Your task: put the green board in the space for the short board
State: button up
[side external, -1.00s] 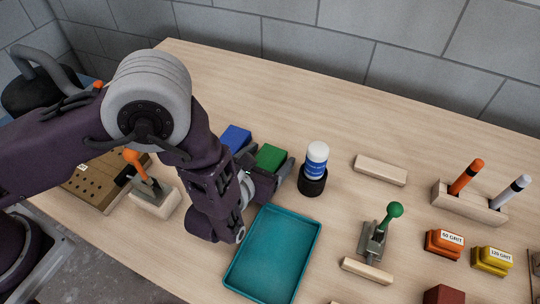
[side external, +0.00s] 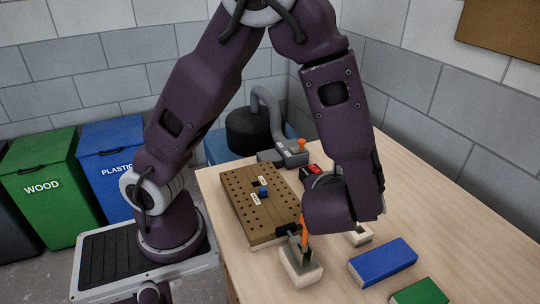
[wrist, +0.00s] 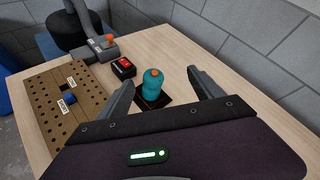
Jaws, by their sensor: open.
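The green board (side external: 420,292) lies on the table at the bottom edge of the side view, partly cut off. A blue board (side external: 383,262) lies beside it, to its upper left. A brown board with rows of holes (side external: 262,205) stands at the table's left; it also shows in the wrist view (wrist: 48,112). It carries two small white labels, too small to read, and a blue piece (wrist: 69,98) between them. My gripper (wrist: 160,77) is open and empty, away from the green board. Its fingers are largely hidden behind my arm in the side view.
A teal bottle with an orange top (wrist: 152,86) stands on a dark base beyond my fingers. A black and red box (wrist: 123,67) and a grey tool with an orange knob (side external: 290,152) stand behind. An orange-handled clamp (side external: 301,258) stands at the brown board's near corner.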

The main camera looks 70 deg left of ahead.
jog(key=s+a+r+n+g+h, duration=0.1)
jog(key=s+a+r+n+g, duration=0.1)
jog(key=s+a+n+g, duration=0.3)
jog(key=s+a+r+n+g, duration=0.1)
jog(key=s+a+r+n, duration=0.2)
jog(key=s+n, duration=0.35)
jog(key=s+d+r+n+h, duration=0.1)
jog(key=s+d+n+h, duration=0.2)
jog(key=s+n, duration=0.4)
jog(key=shift+s+r+h, duration=0.15)
jog(key=shift+r+h, duration=0.15)
jog(key=shift+h, duration=0.6)
jog(key=shift+o, duration=0.2)
jog(key=d+r+n+h, duration=0.1)
jog(key=n, duration=0.1)
jog(key=s+d+r+n+t+h, duration=0.1)
jog(key=d, duration=0.1)
jog(key=shift+d+r+n+t, duration=0.25)
jog(key=shift+r+n+t, duration=0.05)
jog(key=shift+n, duration=0.05)
jog(key=shift+o, duration=0.2)
jog(key=shift+d+r+n+h, duration=0.3)
jog(key=shift+d+h, duration=0.05)
jog(key=shift+h, duration=0.05)
